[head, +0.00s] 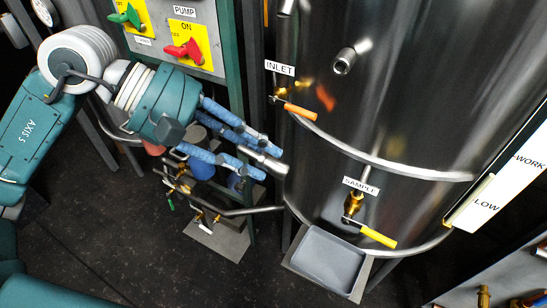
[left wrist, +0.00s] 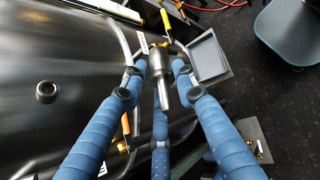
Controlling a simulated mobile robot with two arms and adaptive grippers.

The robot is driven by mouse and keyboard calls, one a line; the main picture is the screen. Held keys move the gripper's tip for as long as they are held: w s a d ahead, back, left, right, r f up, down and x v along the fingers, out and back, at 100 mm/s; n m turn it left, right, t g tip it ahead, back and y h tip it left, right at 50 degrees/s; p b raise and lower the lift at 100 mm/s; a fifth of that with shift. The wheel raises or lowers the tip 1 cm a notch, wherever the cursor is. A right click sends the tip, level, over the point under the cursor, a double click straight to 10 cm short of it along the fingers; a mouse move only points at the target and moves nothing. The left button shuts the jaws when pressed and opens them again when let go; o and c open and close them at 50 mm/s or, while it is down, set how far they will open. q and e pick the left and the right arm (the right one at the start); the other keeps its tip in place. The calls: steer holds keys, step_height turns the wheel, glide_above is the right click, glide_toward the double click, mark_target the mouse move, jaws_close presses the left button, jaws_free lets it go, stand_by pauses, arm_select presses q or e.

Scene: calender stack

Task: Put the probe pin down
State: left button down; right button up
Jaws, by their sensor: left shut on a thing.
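The probe pin (left wrist: 157,64) is a grey metal cylinder with a thinner stem. My left gripper (left wrist: 162,78) is shut on it, with its blue-wrapped fingers around it. In the head view my left gripper (head: 268,157) holds the pin (head: 265,162) in the air, left of the steel tank (head: 410,90) and below the INLET label. The pin's contact with the fingers is partly hidden there. My right gripper is in neither view.
A grey tray (head: 333,262) sits on a stand below the yellow-handled SAMPLE valve (head: 376,236). An orange-handled INLET valve (head: 299,111) juts from the tank above the pin. A pump panel (head: 188,45) stands behind my left arm. Dark floor (head: 110,235) lies open at lower left.

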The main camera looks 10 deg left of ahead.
arm_select(q)
steer(key=shift+s+a+r, duration=0.15)
steer(key=shift+r, duration=0.05)
steer(key=shift+d+r+n+t, duration=0.1)
steer(key=shift+d+n+t, duration=0.1)
steer(key=shift+n+t, duration=0.1)
steer(key=w+d+n+t+y, duration=0.2)
steer(key=w+d+n+t, duration=0.15)
steer(key=w+d, duration=0.5)
steer(key=s+a+f+m+g, duration=0.1)
steer(key=a+f+m+g, duration=0.1)
steer(key=f+m+g, duration=0.3)
steer(key=s+a+f+m+g+y, duration=0.1)
steer(key=s+a+f+m+g, duration=0.1)
steer(key=f+m+g, duration=0.3)
steer(key=shift+s+m+g, duration=0.25)
steer(key=shift+m+g, duration=1.5)
steer(key=shift+m, duration=1.4)
steer(key=shift+f, duration=0.1)
